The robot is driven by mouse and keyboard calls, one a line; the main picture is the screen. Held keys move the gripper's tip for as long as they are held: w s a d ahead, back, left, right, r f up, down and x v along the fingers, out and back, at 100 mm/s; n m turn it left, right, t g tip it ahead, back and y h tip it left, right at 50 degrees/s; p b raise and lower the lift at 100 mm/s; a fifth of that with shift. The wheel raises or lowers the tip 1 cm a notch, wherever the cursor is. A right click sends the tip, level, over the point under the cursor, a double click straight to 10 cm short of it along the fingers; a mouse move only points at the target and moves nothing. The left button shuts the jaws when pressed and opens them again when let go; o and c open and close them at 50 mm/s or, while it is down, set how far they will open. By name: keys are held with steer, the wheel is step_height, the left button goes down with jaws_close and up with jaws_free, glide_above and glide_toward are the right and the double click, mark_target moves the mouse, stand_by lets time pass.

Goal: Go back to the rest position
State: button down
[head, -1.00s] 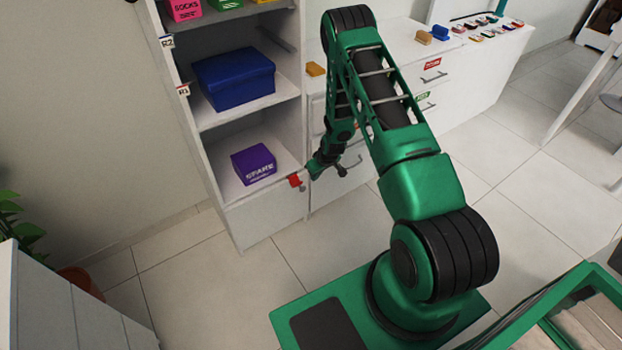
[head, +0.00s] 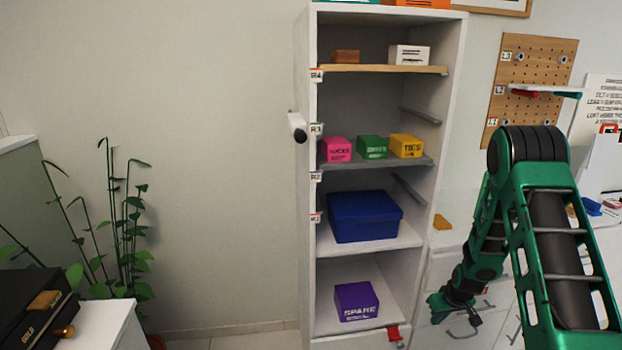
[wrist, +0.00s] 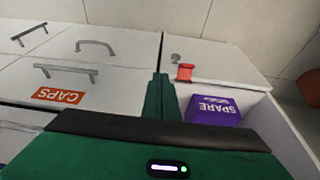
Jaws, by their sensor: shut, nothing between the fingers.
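My gripper (head: 455,312) hangs low at the end of my green arm, just right of the wardrobe's lower shelves and in front of the white drawers. In the wrist view, my gripper's green fingers (wrist: 160,90) are together, with nothing held. The open wardrobe (head: 306,220) stands left of the arm. A purple SPARE box (head: 355,302) sits on its bottom shelf; it also shows upside down in the wrist view (wrist: 213,112), right of the fingers. A red piece (head: 393,333) is at that shelf's front edge, near the fingers in the wrist picture.
A blue box (head: 364,216) sits above the purple one. Pink (head: 337,149), green (head: 372,147) and yellow (head: 406,146) boxes stand on a higher shelf. White drawers with handles and a CAPS label (wrist: 57,96) are beside the gripper. A plant (head: 120,235) stands left; floor shows between.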

steer(key=s+d+r+m+g, duration=0.1)
steer(key=s+r, duration=0.4)
steer(key=r, duration=0.4)
steer(key=s+d+r+m+h, duration=0.1)
steer(key=s+r, duration=0.5)
steer(key=r, duration=0.2)
steer(key=s+d+r+m+g, duration=0.1)
steer(key=s+r+m, duration=0.1)
steer(key=s+r, duration=0.5)
steer(key=s+a+r+m, duration=0.1)
steer(key=s+r, duration=0.3)
steer(key=s, duration=0.3)
steer(key=s+a+r+m+g, duration=0.1)
steer(key=s+a+r, duration=0.1)
steer(key=s+r, duration=0.2)
steer(key=s+a+r+m+y, duration=0.1)
steer(key=s+r, duration=0.3)
steer(key=s, duration=0.7)
steer(key=shift+a+m+g, duration=0.3)
steer(key=shift+a, duration=0.25)
steer(key=shift+w+f, duration=0.3)
steer(key=shift+w, duration=0.3)
